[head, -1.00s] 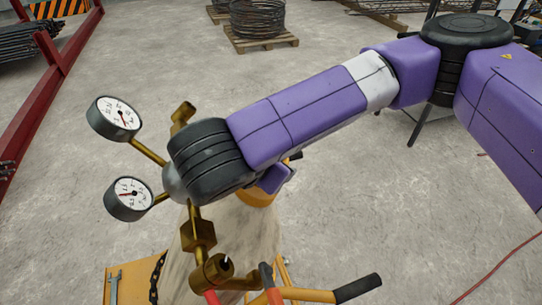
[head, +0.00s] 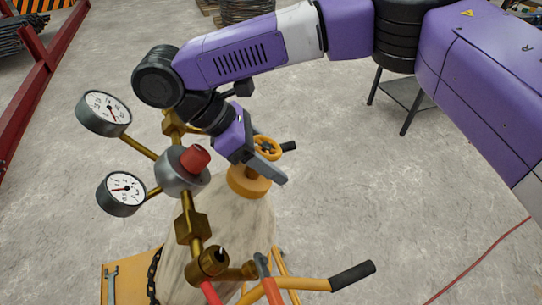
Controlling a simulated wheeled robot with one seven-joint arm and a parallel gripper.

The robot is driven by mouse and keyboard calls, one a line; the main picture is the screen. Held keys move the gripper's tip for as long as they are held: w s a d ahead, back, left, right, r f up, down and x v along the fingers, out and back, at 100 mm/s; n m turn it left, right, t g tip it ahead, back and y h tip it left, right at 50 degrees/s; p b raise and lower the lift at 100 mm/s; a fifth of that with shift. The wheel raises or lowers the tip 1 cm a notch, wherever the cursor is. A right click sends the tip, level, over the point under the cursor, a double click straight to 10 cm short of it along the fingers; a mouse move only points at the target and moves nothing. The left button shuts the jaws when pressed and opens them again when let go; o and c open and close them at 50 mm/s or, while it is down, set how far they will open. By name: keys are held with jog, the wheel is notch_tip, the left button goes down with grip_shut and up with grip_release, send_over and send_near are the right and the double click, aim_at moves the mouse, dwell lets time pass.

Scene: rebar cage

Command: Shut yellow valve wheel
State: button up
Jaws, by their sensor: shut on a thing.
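The yellow valve wheel (head: 267,143) is a small spoked ring on top of the pale gas cylinder (head: 240,225), above its orange-yellow collar (head: 248,182). My gripper (head: 268,159) reaches down to it from the upper left. A grey finger lies across the wheel's near side, and the jaws are shut on the wheel. The far finger is mostly hidden, so the exact hold on the rim is unclear.
Left of the wheel stand a brass regulator with a red knob (head: 195,159) and two dial gauges (head: 104,113). An orange trolley handle with a black grip (head: 352,276) is in front. A red cable (head: 480,262) lies on otherwise open floor at right.

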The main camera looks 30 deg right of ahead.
jog(key=shift+s+f+m+g+y, duration=0.15)
jog(key=shift+m+g+y, duration=0.2)
jog(key=shift+g, duration=0.25)
jog(key=shift+s+m, duration=0.1)
jog(key=shift+m, duration=0.15)
jog(key=o, duration=1.4)
jog(key=shift+c, duration=0.2)
jog(key=shift+b+v, duration=0.35)
jog(key=shift+v, duration=3.6)
jog(key=shift+d, duration=0.1)
